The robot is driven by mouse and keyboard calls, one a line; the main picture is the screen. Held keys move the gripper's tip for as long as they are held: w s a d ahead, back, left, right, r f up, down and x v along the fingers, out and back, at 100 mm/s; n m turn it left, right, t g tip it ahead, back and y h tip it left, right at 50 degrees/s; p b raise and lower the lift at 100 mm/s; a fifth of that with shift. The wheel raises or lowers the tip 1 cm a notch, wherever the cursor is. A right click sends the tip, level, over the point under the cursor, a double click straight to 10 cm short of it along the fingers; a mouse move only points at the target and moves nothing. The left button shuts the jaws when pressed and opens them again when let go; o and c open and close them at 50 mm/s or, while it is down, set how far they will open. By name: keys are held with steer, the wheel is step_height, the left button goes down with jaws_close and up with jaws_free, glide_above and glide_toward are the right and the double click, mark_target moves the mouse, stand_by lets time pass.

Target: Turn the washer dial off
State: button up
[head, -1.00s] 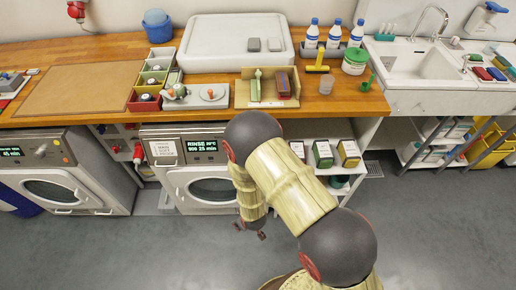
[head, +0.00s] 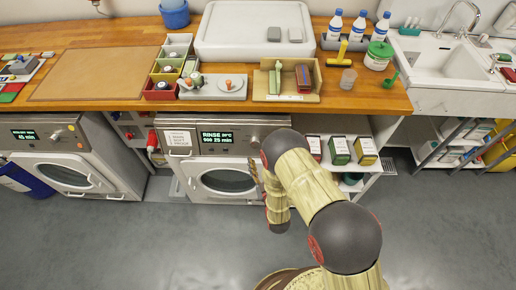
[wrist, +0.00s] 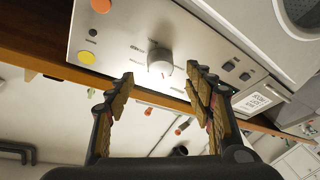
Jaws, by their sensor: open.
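The washer (head: 224,180) under the counter has a lit display reading RINSE. Its control panel (wrist: 110,45) fills the upper part of the wrist view. The round grey dial (wrist: 160,64) stands out from this panel; its setting is too small to read. My gripper (wrist: 160,78) is open and empty, its two fingers to either side of the dial in the picture. The fingertips appear short of the dial, with no visible contact. In the head view my gripper (head: 254,172) is in front of the washer's right side, and my arm partly hides it.
A second machine (head: 70,172) stands at left. Open shelves with boxes (head: 340,150) are to the right. The wooden counter (head: 130,110) overhangs above; the floor in front is clear.

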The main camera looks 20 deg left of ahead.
steer(key=x, duration=0.6)
steer(key=shift+b, duration=0.45)
steer(key=shift+w+a, duration=0.1)
steer(key=shift+c, duration=1.1)
steer(key=c, duration=0.9)
steer(key=shift+c, duration=0.2)
steer(key=shift+a+f+m+t+h+b, duration=0.15)
steer(key=shift+m+t+h+b, duration=0.45)
steer(key=shift+m+b, duration=0.95)
steer(key=shift+a+r+m+t+h+b, duration=0.15)
steer(key=shift+m+t+h+b, duration=0.45)
steer(key=shift+m, duration=1.65)
steer(key=shift+a+f+m+t+h+b, duration=0.2)
steer(key=shift+m+h+b, duration=0.9)
steer(key=shift+m, duration=0.8)
steer(key=o, duration=1.2)
steer(key=shift+c, duration=0.2)
